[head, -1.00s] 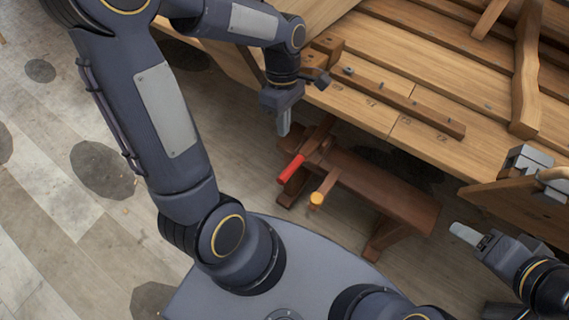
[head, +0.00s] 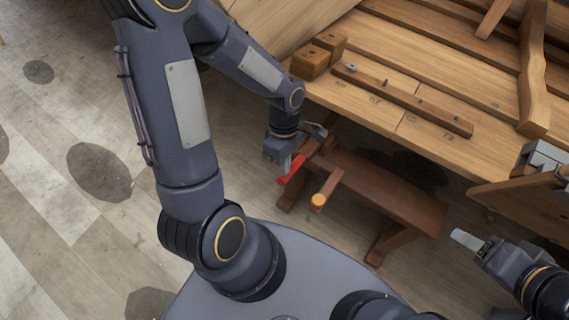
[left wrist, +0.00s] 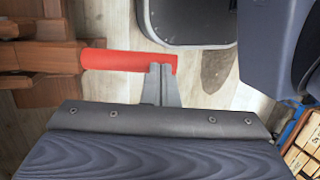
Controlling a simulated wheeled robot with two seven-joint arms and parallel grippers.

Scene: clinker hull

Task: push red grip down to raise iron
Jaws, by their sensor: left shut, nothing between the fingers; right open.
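The red grip (head: 291,169) is at the end of a wooden lever on a low brown wooden bench (head: 385,190). In the left wrist view the red grip (left wrist: 115,61) lies level across the picture. My left gripper (head: 284,168) is shut and empty. Its fingertips (left wrist: 163,72) overlap the right end of the grip in the wrist view; I cannot tell whether they touch it. I cannot make out the iron. My right gripper (head: 465,238) is open and empty at the lower right.
The planked hull (head: 420,95) fills the upper right, with a wooden batten (head: 405,100) and wooden blocks (head: 320,55) on it. A wooden panel (head: 530,205) is near my right gripper. The floor at left is clear.

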